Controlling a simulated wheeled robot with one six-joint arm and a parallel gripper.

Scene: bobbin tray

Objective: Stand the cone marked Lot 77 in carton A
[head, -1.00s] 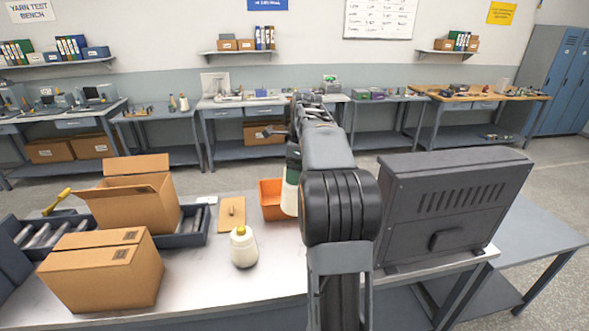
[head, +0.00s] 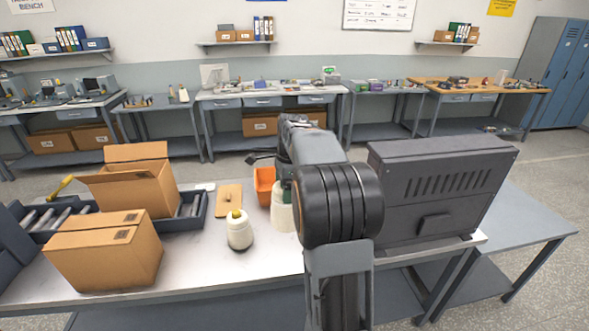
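One cream cone with a yellow top (head: 239,231) stands upright on the bench, left of my arm. A second cream cone with a green upper part (head: 283,214) shows partly behind my arm. No lot marking is readable on either. An open carton (head: 150,192) stands at the left with its flaps up, and a carton with its top closed (head: 105,258) stands in front of it. I cannot read which is carton A. My gripper's fingers are hidden by my arm near the green-topped cone. I cannot tell whether they hold it.
An orange bin (head: 264,186) and a tan board (head: 229,195) lie behind the cones. A large dark machine (head: 435,190) stands right of my arm. The bench front (head: 215,275) is clear.

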